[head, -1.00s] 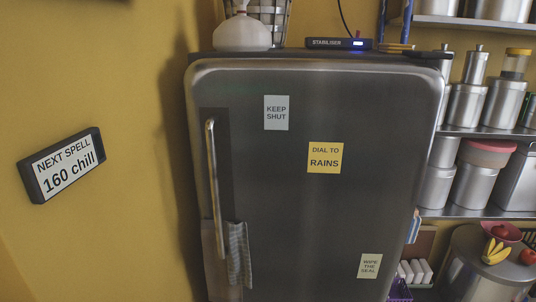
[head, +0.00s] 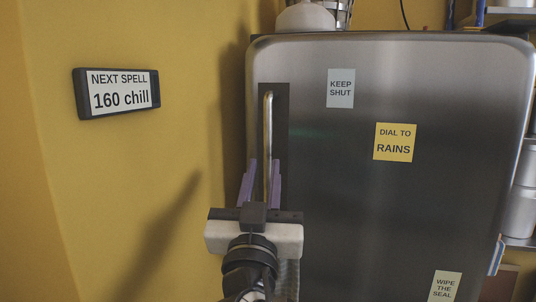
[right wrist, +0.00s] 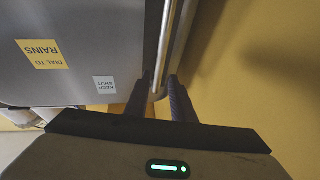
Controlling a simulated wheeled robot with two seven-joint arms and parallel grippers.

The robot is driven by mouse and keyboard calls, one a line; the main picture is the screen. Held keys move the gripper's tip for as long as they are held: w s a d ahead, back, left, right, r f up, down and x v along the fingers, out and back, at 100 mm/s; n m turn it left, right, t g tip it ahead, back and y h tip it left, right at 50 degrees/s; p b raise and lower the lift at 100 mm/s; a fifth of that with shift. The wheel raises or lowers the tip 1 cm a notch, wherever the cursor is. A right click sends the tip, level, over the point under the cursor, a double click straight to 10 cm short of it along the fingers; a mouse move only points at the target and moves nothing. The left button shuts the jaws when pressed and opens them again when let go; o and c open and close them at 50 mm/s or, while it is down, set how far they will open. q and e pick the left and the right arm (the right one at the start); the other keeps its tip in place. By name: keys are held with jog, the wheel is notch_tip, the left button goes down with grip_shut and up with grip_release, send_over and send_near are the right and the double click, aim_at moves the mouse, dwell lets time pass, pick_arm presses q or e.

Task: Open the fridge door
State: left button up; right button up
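The fridge door (head: 340,200) is grey metal and shut, with paper notes on it. Its long upright handle (head: 267,130) runs along the left edge of the door. My right gripper (head: 261,185) is in front of the handle's lower part, its two purple fingers apart, one on each side of the bar in this view. In the right wrist view, the fingers (right wrist: 160,95) are also apart, with the handle (right wrist: 167,40) running toward the gap between them. I cannot tell whether they touch it. My left gripper is not in view.
A yellow wall (head: 150,200) stands to the left, with a sign (head: 122,93) reading "160 chill". A striped cloth (head: 288,278) hangs low by the handle, partly hidden by my gripper. A white rounded object (head: 305,18) sits on top of the fridge. Shelves with canisters (head: 521,211) are at right.

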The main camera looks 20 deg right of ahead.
aim_at(267, 144)
jog(key=p+x, duration=0.1)
jog(key=x, duration=0.8)
jog(key=shift+w+d, duration=0.2)
jog(key=shift+w, duration=0.2)
grip_shut()
